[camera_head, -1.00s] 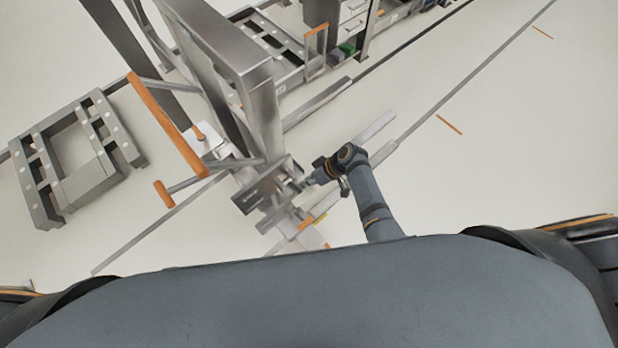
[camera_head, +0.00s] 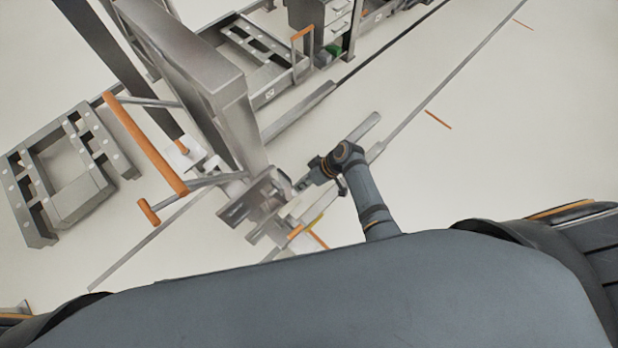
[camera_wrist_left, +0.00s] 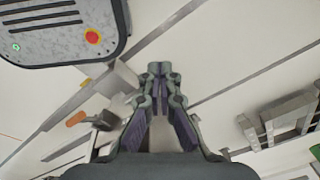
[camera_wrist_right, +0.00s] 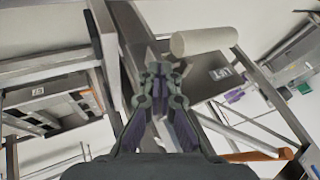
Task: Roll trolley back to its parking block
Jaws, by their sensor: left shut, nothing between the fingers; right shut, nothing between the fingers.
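The tall steel lifting frame with orange handles (camera_head: 145,145), which looks like the trolley, stands left of centre in the head view. A steel bracket (camera_head: 255,197) with a dark label is at its foot. My right gripper (camera_head: 302,185) points at this bracket, close to it; contact cannot be told. In the right wrist view its fingers (camera_wrist_right: 163,70) are together and empty, with steel posts in front. My left gripper (camera_wrist_left: 160,68) shows only in the left wrist view, closed and empty above pale floor. I cannot tell which piece is the parking block.
A grey slotted steel stand (camera_head: 85,195) is on the floor at the left. A steel rack (camera_head: 258,55) and a drawer cabinet (camera_head: 325,20) stand at the back. Thin rails (camera_head: 450,85) cross the floor. Pale floor (camera_head: 540,130) is open on the right.

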